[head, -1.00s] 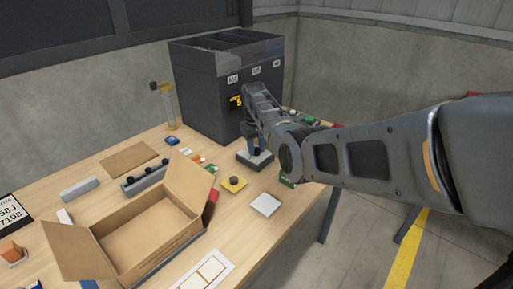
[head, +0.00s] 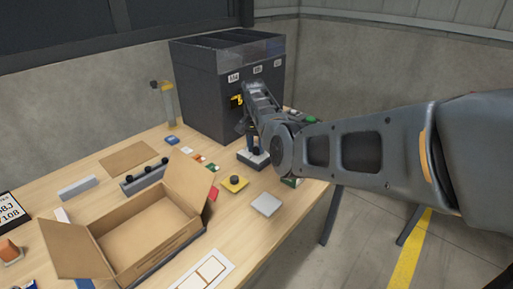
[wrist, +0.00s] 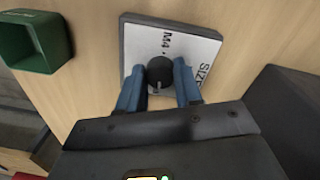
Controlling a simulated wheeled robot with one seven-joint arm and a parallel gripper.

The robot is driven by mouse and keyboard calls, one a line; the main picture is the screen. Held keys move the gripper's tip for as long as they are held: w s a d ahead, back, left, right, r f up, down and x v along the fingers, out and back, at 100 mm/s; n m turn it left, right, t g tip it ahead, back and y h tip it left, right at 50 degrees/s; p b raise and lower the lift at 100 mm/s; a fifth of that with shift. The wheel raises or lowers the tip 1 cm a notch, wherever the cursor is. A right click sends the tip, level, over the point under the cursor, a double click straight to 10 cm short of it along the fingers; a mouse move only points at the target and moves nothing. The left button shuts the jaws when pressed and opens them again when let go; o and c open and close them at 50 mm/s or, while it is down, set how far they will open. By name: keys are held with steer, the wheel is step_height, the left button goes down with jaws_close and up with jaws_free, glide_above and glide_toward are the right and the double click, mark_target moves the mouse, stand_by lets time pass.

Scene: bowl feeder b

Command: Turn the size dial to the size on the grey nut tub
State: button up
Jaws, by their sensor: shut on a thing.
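The size dial is a black knob (wrist: 160,70) on a white plate (wrist: 195,50) with a dark rim, marked SIZE and M4. Its base (head: 262,163) also shows in the head view, on the table in front of the dark hopper. My gripper (wrist: 160,78) has its two blue fingers on either side of the knob and is shut on it. A pale line marks the knob's near side; the other size marks are hidden or not in view. I cannot pick out the grey nut tub for sure.
The tall dark hopper (head: 205,100) with small white labels, unreadable here, stands behind. A green container (wrist: 35,42) is at left in the wrist view. An open cardboard box (head: 150,225), yellow button block (head: 235,185) and grey square (head: 266,204) lie on the table.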

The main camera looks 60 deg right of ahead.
mark_target(256, 148)
steer(key=shift+m, duration=0.6)
steer(key=o, duration=1)
steer(key=shift+o, duration=0.2)
steer(key=shift+r, duration=0.1)
steer(key=r, duration=0.3)
steer(key=r+b, duration=0.1)
steer(key=r, duration=0.3)
steer(key=shift+w+r, duration=0.2)
steer(key=shift+r, duration=0.1)
steer(key=shift+s, duration=0.1)
